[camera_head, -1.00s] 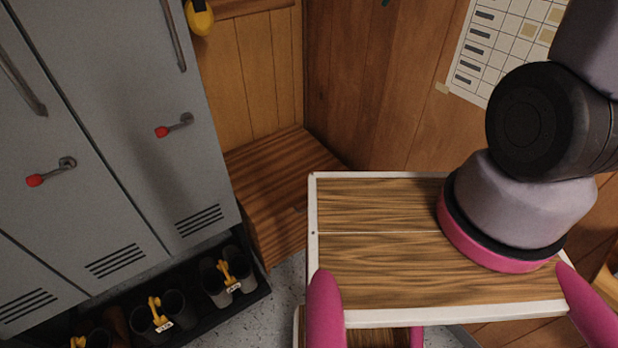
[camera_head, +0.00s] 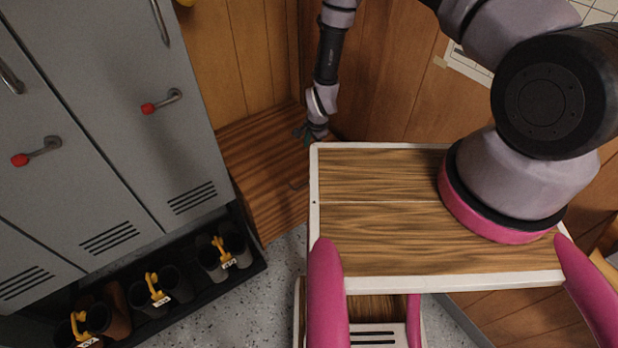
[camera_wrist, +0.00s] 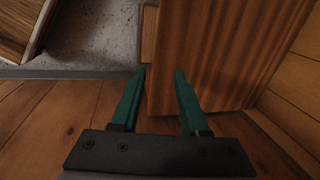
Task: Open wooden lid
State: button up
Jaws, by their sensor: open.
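The wooden lid (camera_head: 262,140) is the striped brown top of a low chest in the corner. It lies flat and looks closed. A small handle (camera_head: 298,184) sits at its right front edge, and a handle (camera_wrist: 148,35) shows on the edge of the wood (camera_wrist: 215,50) in the wrist view. My gripper (camera_head: 308,138) is over the right rear part of the chest in the head view. In the wrist view my gripper (camera_wrist: 159,74) has its green fingers apart with nothing held. The fingertips overlap the wood's near edge, short of the handle; I cannot tell whether they touch.
Grey lockers (camera_head: 100,110) with red-tipped handles stand left of the chest. A black tray (camera_head: 255,268) with several boots lies on the floor below them. My own wood-topped base stands close at the chest's right. Speckled floor (camera_head: 240,310) is clear in front.

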send_near(308, 182)
jog(key=x, duration=0.8)
jog(key=shift+w, duration=0.1)
jog(key=shift+r, duration=0.1)
grip_shut()
jog(key=shift+d, duration=0.1)
dwell(1.0)
